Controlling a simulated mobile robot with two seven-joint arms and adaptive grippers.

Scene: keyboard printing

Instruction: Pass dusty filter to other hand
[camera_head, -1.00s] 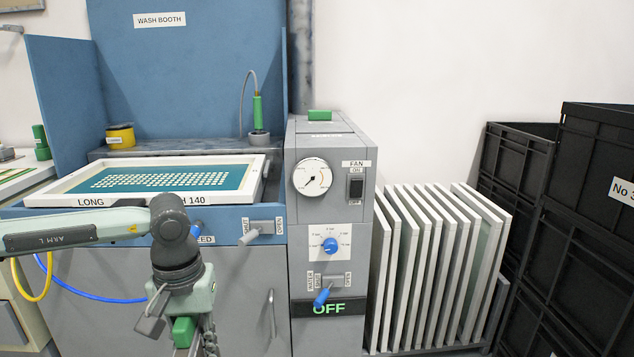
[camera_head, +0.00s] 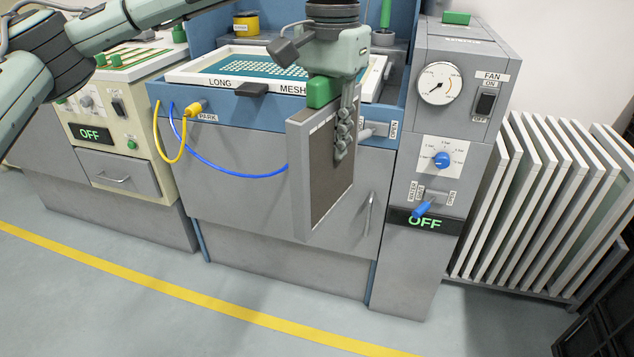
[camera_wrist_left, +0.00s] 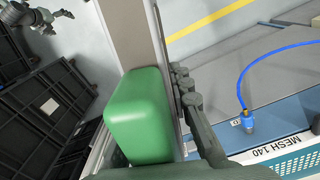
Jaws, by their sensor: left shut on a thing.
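The dusty filter (camera_head: 332,185) is a flat grey-framed panel with a brown mesh face and a green block (camera_head: 322,91) at its top. It hangs upright in front of the wash booth. My left gripper (camera_head: 341,130) points down and is shut on the filter's upper edge. In the left wrist view, the filter's grey frame (camera_wrist_left: 125,35) runs up from between the fingers, beside the large green block (camera_wrist_left: 140,115). A small grey-green gripper-like part, probably my right gripper (camera_wrist_left: 40,18), shows at the top left of that view. Its jaws are too small to read.
Behind the filter stands the wash booth (camera_head: 240,190), with a framed screen (camera_head: 185,79) on top and yellow and blue hoses. A grey control column (camera_head: 410,270) and a rack of white frames (camera_head: 530,190) stand to the right. The floor in front is clear.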

